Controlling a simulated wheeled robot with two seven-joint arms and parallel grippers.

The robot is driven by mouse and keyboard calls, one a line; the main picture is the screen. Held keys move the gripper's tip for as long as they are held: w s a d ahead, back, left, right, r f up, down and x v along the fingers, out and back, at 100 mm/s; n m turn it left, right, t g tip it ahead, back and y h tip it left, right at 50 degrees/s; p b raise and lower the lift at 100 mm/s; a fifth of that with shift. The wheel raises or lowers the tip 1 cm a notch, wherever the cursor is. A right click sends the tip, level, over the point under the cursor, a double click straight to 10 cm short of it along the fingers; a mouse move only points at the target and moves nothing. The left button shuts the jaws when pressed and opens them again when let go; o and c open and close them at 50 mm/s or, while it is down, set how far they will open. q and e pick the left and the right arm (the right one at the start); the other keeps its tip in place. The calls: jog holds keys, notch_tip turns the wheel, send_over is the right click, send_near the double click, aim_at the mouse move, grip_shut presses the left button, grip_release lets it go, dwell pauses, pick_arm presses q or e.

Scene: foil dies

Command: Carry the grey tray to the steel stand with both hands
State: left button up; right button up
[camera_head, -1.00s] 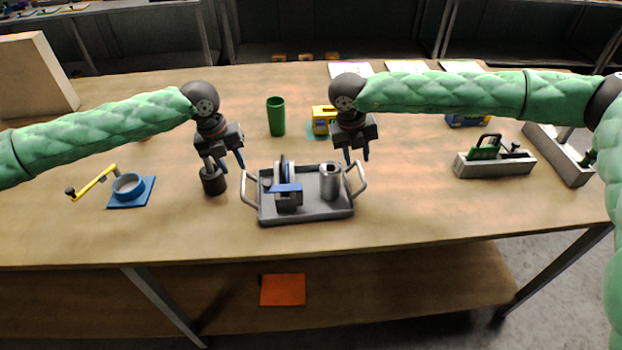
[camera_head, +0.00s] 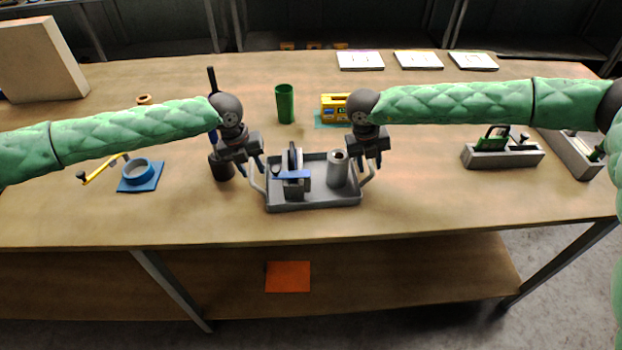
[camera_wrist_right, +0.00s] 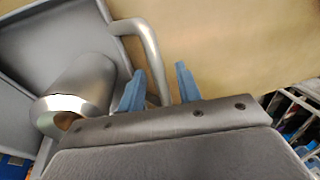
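The grey tray (camera_head: 312,205) sits on the wooden table, with a bar handle at each end. My right gripper (camera_head: 370,164) is at the right handle. In the right wrist view, its blue fingers (camera_wrist_right: 160,88) are open, with the handle (camera_wrist_right: 151,55) between them, closer to the left finger. I cannot pick out the steel stand in these views.
A green cup (camera_head: 285,103) and a yellow box (camera_head: 333,107) are behind the tray. A blue fixture (camera_head: 140,175) lies left, a grey block (camera_head: 503,155) right. The table front is clear.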

pick_arm(q)
jog(key=shift+s+d+f, duration=0.1)
jog(key=shift+f, duration=0.15)
pick_arm(e)
jog(key=shift+s+d+f, duration=0.1)
jog(key=shift+f, duration=0.2)
pick_arm(q)
grip_shut()
pick_arm(e)
grip_shut()
pick_arm(q)
jog(key=shift+r, duration=0.25)
pick_arm(e)
jog(key=shift+r, duration=0.25)
